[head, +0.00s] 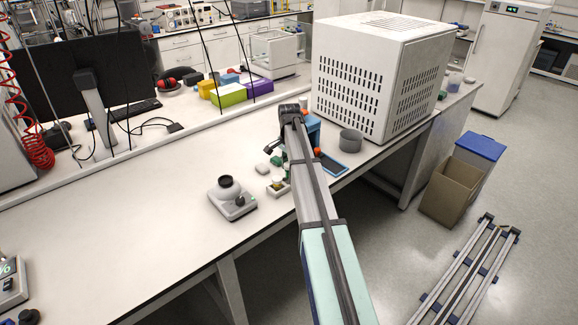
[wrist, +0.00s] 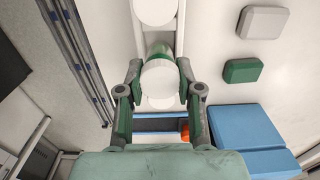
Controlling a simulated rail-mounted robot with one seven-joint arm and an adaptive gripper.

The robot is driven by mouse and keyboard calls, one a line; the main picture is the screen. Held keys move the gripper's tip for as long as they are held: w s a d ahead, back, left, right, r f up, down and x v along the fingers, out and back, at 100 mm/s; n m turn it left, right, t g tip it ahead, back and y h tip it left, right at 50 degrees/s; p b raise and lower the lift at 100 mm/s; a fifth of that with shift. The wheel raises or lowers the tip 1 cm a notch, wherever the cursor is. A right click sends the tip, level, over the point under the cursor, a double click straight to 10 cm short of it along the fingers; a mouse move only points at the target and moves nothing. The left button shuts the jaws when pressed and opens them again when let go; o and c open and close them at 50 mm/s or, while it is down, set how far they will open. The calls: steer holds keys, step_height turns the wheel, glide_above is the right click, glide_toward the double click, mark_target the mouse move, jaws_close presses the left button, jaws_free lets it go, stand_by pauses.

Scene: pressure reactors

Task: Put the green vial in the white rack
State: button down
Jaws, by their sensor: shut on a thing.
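In the wrist view my gripper (wrist: 159,76) is shut on the green vial (wrist: 158,50). The vial has a round white top and sits between the two fingertips. A pale frame (wrist: 181,30) with a round white piece (wrist: 153,11) shows just beyond the vial. It may be the white rack, but I cannot tell for sure. I cannot tell whether the vial touches it. In the head view my arm covers most of the gripper and the vial.
A blue block (wrist: 242,128), a green pad (wrist: 243,70) and a grey pad (wrist: 262,22) lie to the right in the wrist view. In the head view, a grey cup (head: 350,140), a large white cabinet (head: 350,80) and a small device (head: 231,200) stand on the bench.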

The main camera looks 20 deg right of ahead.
steer(key=shift+f, duration=0.15)
stand_by(0.4)
steer(key=shift+f+b, duration=0.45)
steer(key=shift+f, duration=0.8)
steer(key=shift+f, duration=0.3)
steer(key=c, duration=0.7)
jaws_free()
steer(key=o, duration=0.5)
steer(key=shift+r, duration=0.1)
